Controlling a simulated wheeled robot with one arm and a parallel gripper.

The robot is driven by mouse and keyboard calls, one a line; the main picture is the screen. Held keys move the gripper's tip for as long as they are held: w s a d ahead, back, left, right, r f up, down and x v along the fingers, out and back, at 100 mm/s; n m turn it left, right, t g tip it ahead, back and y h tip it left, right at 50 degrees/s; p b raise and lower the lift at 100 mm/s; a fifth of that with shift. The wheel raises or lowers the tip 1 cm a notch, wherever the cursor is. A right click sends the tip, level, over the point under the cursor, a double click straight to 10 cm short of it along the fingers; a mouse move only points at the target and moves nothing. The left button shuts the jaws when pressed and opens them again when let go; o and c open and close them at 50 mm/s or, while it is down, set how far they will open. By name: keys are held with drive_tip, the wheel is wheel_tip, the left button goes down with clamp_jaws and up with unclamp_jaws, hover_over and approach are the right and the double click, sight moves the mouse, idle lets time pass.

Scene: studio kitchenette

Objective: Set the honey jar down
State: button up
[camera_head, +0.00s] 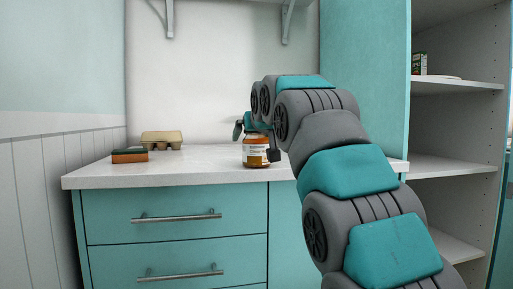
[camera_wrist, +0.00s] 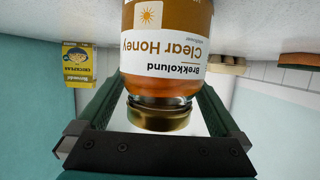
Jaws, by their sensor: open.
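The honey jar (camera_head: 256,153), amber with a white and brown label, stands upright on the white counter (camera_head: 190,171) near its front edge. The jaws are open. My gripper and arm partly hide the jar's top in the head view.
An egg carton (camera_head: 162,140) and an orange-brown sponge-like block (camera_head: 130,155) lie on the counter's left. A yellow box (camera_wrist: 78,63) stands on the other side. Wall brackets (camera_head: 287,22) are above; open shelves (camera_head: 455,148) are at right. Counter between carton and jar is clear.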

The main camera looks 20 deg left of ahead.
clamp_jaws()
idle(0.8)
drive_tip(key=shift+r, duration=0.1)
